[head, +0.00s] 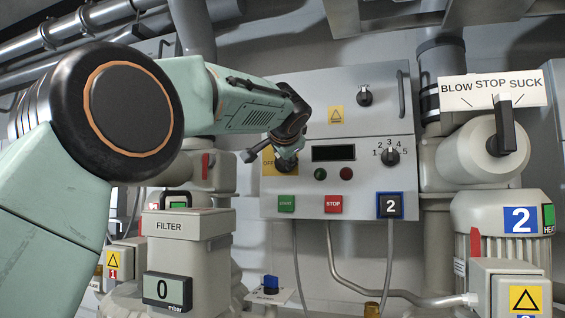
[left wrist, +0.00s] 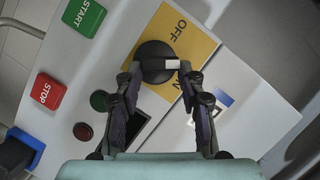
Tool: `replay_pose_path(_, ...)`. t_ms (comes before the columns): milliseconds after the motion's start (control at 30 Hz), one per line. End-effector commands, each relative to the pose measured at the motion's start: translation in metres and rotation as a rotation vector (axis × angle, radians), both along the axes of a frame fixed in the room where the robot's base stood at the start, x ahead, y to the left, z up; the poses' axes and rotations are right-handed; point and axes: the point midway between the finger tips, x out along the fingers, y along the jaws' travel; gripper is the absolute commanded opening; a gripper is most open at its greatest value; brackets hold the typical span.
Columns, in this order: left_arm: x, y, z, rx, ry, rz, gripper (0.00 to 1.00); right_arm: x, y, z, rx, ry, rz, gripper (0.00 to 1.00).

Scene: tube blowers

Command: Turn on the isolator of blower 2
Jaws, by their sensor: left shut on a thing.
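The control box of blower 2 (head: 352,102) is a grey wall panel with a blue-framed "2" plate (head: 390,205). Its isolator is a round black knob (left wrist: 150,58) on a yellow plate (left wrist: 188,32), with OFF readable and another label partly covered. My left gripper (left wrist: 158,70) is shut on the isolator knob, one finger on each side, near its white mark. In the head view my left gripper (head: 287,155) covers most of the knob and part of the yellow plate (head: 268,168). The knob's exact setting is hard to tell. My right gripper is not in view.
Below the isolator are a green START button (head: 286,204) and red STOP button (head: 333,204). A selector dial (head: 391,156) and upper knob (head: 364,96) sit to the right. A filter housing (head: 190,255) stands lower left, and a BLOW/STOP/SUCK valve (head: 490,145) far right.

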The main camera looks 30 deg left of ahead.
Motion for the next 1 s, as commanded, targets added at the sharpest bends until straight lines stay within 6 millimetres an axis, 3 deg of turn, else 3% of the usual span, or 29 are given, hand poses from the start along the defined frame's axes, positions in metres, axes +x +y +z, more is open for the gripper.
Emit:
replay_pose_path(500,0.001,-0.004,-0.007,0.437,0.100,0.002,0.08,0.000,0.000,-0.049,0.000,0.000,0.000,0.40)
replay_pose_path(1000,0.000,-0.005,-0.004,0.627,0.142,0.003,0.08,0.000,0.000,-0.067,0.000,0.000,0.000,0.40)
